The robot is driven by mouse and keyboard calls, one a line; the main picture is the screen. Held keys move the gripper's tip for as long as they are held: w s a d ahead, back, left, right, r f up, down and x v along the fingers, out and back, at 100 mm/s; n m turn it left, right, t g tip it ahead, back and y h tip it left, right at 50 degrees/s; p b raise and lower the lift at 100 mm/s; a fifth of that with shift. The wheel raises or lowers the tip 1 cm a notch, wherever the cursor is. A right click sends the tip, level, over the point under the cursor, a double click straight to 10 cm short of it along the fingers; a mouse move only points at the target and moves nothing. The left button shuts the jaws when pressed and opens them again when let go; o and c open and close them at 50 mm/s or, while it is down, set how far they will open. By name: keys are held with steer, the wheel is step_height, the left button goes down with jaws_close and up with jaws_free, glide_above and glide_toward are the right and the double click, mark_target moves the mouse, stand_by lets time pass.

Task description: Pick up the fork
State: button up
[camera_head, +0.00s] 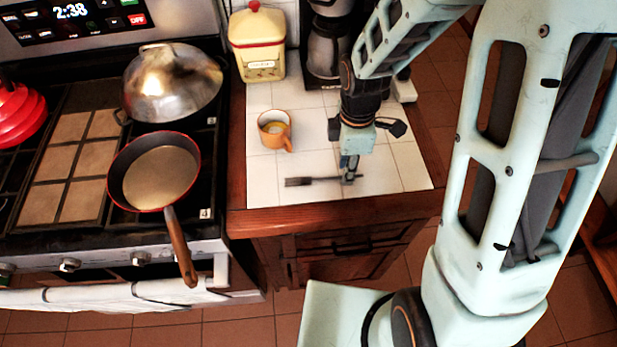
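The dark fork (305,181) lies on the white tiled counter (275,195) near its front edge, with its tines toward the left. My gripper (349,178) points down over the right part of the fork, at its handle. The fingertips overlap the handle in the picture. The fingers look close together, but they are too small to tell whether they are shut on the handle or only beside it. The end of the handle shows slightly to the right of the fingers.
An orange mug (273,131) stands behind the fork. A yellow canister (257,45) and a coffee maker (326,45) stand at the back. Left on the stove are a frying pan (155,175), a metal domed lid (172,85) and a red kettle (18,112). The counter's front right is clear.

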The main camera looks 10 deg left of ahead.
steer(key=shift+f, duration=1)
jaws_close()
steer(key=shift+r, duration=0.2)
